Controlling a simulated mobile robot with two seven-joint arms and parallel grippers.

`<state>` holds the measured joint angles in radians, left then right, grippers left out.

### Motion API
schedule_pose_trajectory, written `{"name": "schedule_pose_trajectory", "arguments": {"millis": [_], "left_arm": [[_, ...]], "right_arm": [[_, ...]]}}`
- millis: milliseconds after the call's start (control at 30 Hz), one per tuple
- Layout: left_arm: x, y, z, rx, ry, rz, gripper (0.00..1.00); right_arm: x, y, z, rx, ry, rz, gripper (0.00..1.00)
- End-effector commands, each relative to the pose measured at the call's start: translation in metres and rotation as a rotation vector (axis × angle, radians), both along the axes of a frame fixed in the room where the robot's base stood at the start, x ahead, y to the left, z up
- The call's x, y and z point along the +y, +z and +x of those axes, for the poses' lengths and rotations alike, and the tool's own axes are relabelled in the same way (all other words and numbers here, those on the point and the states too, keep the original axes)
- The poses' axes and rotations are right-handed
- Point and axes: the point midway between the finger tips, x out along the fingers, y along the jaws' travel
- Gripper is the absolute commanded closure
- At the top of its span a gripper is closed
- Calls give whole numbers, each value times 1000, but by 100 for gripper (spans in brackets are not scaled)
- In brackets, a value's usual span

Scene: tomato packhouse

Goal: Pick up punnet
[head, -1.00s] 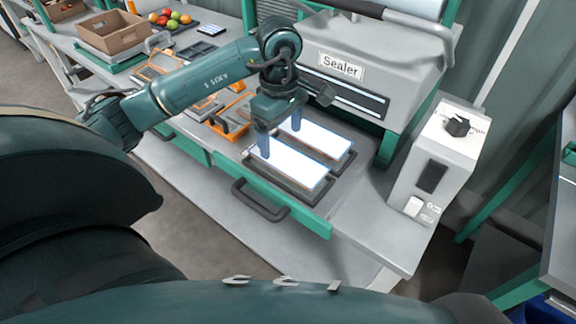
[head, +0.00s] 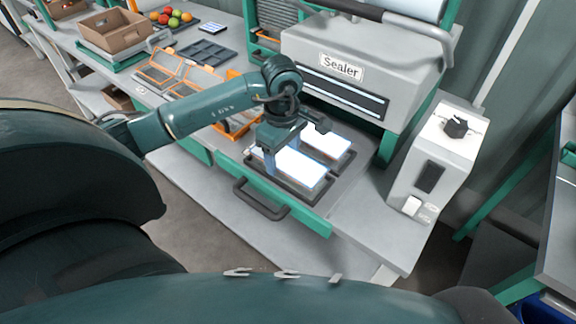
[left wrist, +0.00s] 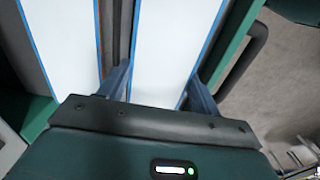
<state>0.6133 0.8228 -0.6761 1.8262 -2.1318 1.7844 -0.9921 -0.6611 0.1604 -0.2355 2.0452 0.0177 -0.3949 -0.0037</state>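Two punnets with flat white tops and blue edges sit side by side in the sealer's pulled-out tray (head: 318,203). The near punnet (head: 302,170) is partly hidden by my left gripper (head: 282,153); the far punnet (head: 330,146) is beyond it. In the left wrist view, the near punnet (left wrist: 165,50) runs between the two fingers of my left gripper (left wrist: 160,80). One finger is at each long edge, close to it, and the gripper looks open; firm contact cannot be made out. The other punnet (left wrist: 68,40) lies to the left there. My right gripper is not in view.
The sealer (head: 355,75) stands right behind the tray, with a control box (head: 437,165) at right. A tray handle (head: 262,200) sticks out in front. Orange frames (head: 180,75), a cardboard box (head: 115,32) and tomatoes (head: 172,16) are on the bench at left.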

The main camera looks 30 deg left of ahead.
Motion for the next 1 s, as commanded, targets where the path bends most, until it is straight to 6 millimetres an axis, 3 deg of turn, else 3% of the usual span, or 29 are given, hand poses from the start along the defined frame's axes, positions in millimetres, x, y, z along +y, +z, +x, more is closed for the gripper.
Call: {"name": "schedule_pose_trajectory", "arguments": {"millis": [267,567,1000], "left_arm": [[0,1,0,-1,0,0,59],[0,8,1,-3,-1,-1,59],[0,87,1,-5,0,0,59]], "right_arm": [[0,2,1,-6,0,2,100],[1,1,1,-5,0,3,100],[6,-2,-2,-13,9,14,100]]}}
